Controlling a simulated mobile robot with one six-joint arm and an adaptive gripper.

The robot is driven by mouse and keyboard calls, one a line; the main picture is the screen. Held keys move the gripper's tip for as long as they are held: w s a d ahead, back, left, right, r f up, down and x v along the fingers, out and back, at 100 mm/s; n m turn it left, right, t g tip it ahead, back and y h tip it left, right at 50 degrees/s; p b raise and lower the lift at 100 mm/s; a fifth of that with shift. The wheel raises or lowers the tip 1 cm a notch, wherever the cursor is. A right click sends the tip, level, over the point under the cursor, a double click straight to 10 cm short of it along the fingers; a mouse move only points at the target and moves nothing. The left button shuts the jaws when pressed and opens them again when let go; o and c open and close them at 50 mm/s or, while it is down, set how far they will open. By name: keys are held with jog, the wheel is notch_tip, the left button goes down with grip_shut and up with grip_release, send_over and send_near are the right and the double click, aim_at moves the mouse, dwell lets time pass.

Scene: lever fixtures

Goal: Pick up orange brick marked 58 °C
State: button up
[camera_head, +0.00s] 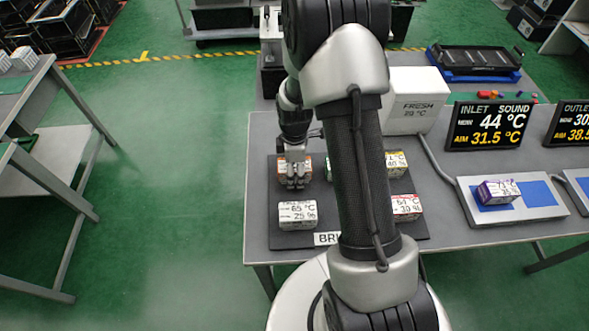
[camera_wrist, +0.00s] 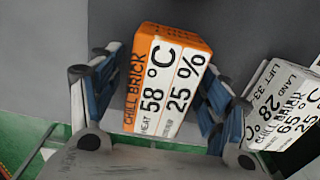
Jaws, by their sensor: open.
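The orange brick (camera_wrist: 168,78) has an orange top edge and a white label reading "CHILL BRICK", "58 °C" and "25 %". In the wrist view it sits between the two blue-padded fingers of my gripper (camera_wrist: 165,72), which are open on either side of it. I cannot tell whether either finger touches it. In the head view my gripper (camera_head: 296,178) is over the dark mat's back left, covering most of the orange brick (camera_head: 306,163).
A white brick marked 65 °C (camera_head: 297,214) lies in front, and it shows close by at right in the wrist view (camera_wrist: 285,103). Bricks with yellow (camera_head: 396,163) and red (camera_head: 406,207) edges lie on the mat (camera_head: 276,243). A purple brick (camera_head: 496,192) rests on a fixture at right.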

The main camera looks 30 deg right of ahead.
jog(key=shift+f, duration=0.25)
jog(key=shift+c, duration=0.5)
jog(key=c, duration=1.3)
jog(key=shift+o, duration=0.2)
jog(key=shift+r, duration=0.1)
